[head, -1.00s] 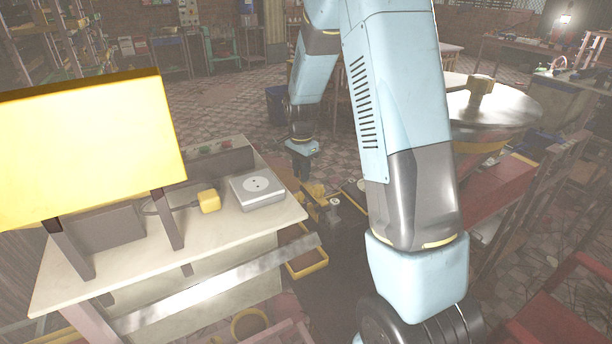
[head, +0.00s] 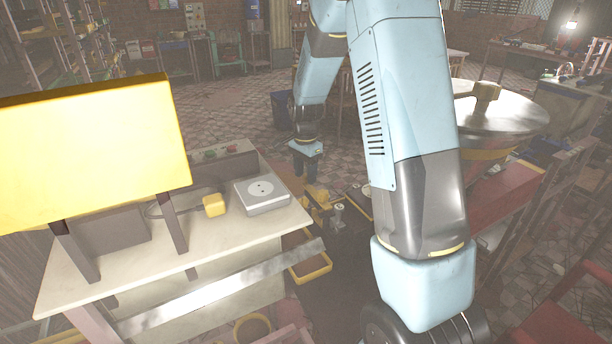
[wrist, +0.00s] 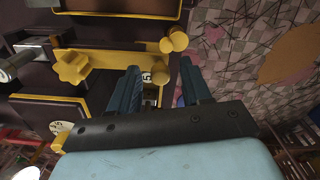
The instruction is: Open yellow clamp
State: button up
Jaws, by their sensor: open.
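The yellow clamp (wrist: 115,60) shows in the wrist view as a bar across a dark, yellow-edged machine, with a star-shaped knob at its left end and a rounded knob at its right end. In the head view, small yellow parts, likely the clamp (head: 317,200), lie just below my gripper (head: 304,160). In the wrist view my gripper (wrist: 160,85) is open and empty. Its blue fingers point at the right part of the bar, and I cannot tell whether they touch it. A white numbered label shows between the fingers.
A pale workbench (head: 240,240) with a grey box (head: 262,195) and a yellow block (head: 214,204) stands left of the machine. A large yellow panel (head: 90,150) stands at the left. A round metal-topped drum (head: 500,120) is at the right. Tiled floor lies behind.

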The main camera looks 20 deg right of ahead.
notch_tip(320, 180, up, 13)
jog(key=shift+f, duration=0.2)
dwell(0.5)
